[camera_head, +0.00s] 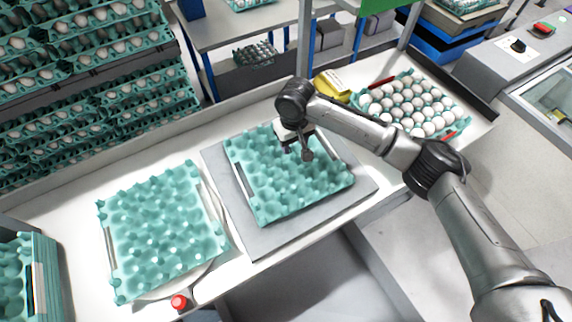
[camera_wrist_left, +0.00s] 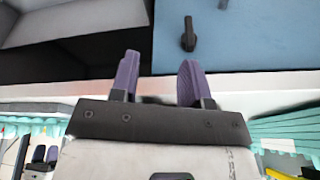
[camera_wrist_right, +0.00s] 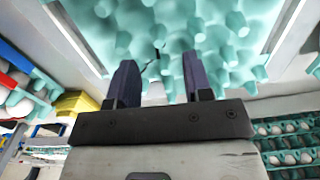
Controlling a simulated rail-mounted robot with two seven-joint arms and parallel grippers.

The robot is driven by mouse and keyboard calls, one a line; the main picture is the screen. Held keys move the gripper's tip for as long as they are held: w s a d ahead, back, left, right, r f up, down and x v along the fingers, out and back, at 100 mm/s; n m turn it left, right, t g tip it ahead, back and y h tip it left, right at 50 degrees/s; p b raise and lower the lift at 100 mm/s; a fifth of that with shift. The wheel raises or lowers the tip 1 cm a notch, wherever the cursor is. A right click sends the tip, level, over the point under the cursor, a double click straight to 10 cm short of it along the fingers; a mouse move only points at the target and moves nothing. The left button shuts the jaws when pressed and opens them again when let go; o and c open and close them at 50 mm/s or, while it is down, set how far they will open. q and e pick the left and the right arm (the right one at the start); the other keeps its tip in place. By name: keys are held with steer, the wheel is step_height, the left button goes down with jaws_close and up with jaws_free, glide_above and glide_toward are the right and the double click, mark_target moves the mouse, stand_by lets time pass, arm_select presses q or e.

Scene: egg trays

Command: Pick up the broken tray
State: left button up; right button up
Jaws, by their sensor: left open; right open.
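An empty teal egg tray (camera_head: 262,190) lies on a grey square plate in the middle of the table. In the right wrist view the tray (camera_wrist_right: 215,30) has a small dark crack-like mark between my fingers. My right gripper (camera_head: 299,154) is over the tray's far right part, fingers apart and empty; it also shows in the right wrist view (camera_wrist_right: 158,66). I cannot tell whether it touches the tray. My left gripper (camera_wrist_left: 160,64) shows only in the left wrist view, open and empty, away from the trays.
Another empty teal tray (camera_head: 160,235) lies at the left on a round pale base, near a red button (camera_head: 179,302). A tray full of eggs (camera_head: 458,118) stands at the right. A yellow object (camera_head: 333,86) lies behind. Stacked egg trays (camera_head: 95,120) fill the back left.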

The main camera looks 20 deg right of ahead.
mark_target(293, 153)
steer(key=shift+d+f+b, duration=0.1)
steer(key=shift+f+b, duration=0.6)
steer(key=shift+f, duration=2.5)
jaws_close()
